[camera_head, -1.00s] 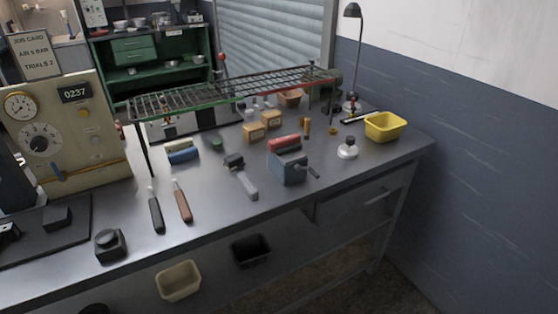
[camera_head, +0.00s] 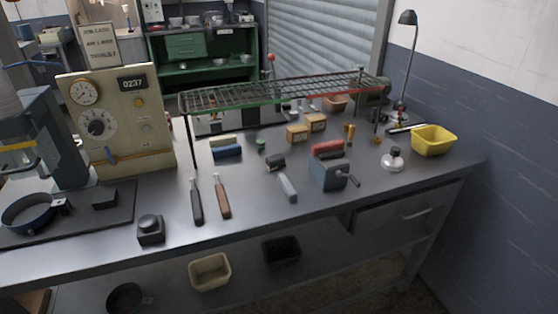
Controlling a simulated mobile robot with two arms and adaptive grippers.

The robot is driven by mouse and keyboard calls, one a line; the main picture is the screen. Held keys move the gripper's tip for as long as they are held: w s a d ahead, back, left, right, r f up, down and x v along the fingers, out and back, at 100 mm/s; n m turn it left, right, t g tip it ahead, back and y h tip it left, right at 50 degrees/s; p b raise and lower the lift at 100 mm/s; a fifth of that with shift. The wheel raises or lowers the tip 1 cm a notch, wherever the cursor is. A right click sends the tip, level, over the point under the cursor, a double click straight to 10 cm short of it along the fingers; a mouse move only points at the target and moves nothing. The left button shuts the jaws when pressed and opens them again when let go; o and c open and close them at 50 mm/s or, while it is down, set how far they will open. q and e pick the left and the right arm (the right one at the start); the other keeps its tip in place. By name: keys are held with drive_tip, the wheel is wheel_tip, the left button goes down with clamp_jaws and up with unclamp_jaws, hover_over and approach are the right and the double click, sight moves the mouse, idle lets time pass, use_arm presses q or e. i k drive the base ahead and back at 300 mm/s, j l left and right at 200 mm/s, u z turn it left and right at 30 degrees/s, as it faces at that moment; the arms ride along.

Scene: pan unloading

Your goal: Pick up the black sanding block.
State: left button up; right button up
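A black block with a rounded knob on top (camera_head: 151,231), which looks like the black sanding block, sits upright near the front edge of the bench (camera_head: 255,222), left of centre. Nothing touches it. A smaller plain dark block (camera_head: 104,198) lies on the black mat (camera_head: 100,222) to its left; I cannot tell for certain which of the two is the sanding block. Neither of my grippers is in view.
Two handled tools, black (camera_head: 196,203) and brown (camera_head: 221,197), lie right of the knobbed block. A round dark pan (camera_head: 28,213) and a machine (camera_head: 45,140) stand at left. A wire rack (camera_head: 280,90) spans the back. Bare bench surrounds the knobbed block.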

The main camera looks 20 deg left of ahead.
sight(277, 162)
drive_tip(key=j+z, duration=0.7)
drive_tip(key=k+j+z, duration=0.1)
drive_tip(key=j+z, duration=0.25)
drive_tip(key=j, duration=0.15)
